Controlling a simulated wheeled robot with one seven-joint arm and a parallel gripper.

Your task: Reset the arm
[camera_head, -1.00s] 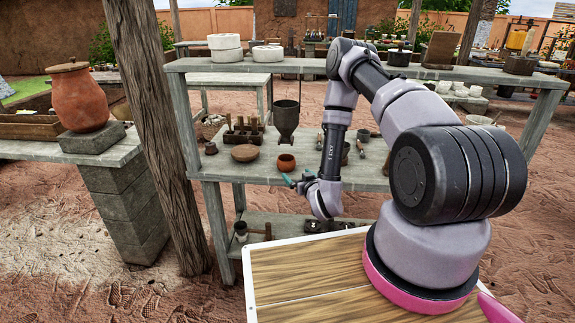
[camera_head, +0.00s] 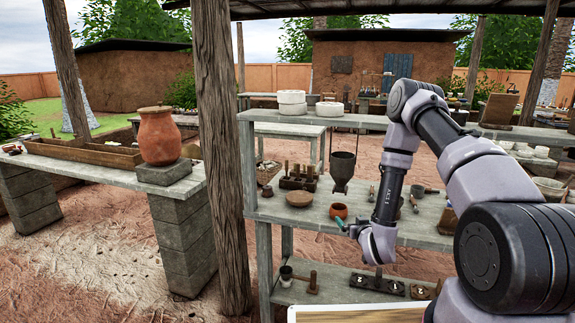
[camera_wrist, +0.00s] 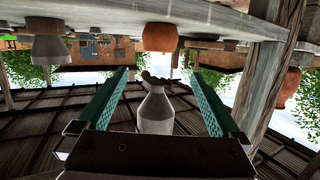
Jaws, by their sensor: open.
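My arm reaches from the right of the head view, bent down in front of the shelf unit. My gripper (camera_head: 342,226) points left, near the front edge of the middle shelf (camera_head: 300,214) and close to the orange bowl (camera_head: 338,210). In the wrist view, which is upside down, the two teal fingers (camera_wrist: 160,76) stand wide apart. A pale bottle-shaped thing (camera_wrist: 155,112) shows between them; I cannot tell how far off it is. The orange bowl (camera_wrist: 160,37) also shows at the top there.
A dark funnel (camera_head: 342,170), a brown bowl (camera_head: 299,198) and small tools stand on the middle shelf. White rings (camera_head: 292,103) sit on the top shelf. A wooden post (camera_head: 222,150) stands left of the unit. An orange jar (camera_head: 160,136) stands on the left table. Sandy ground between is free.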

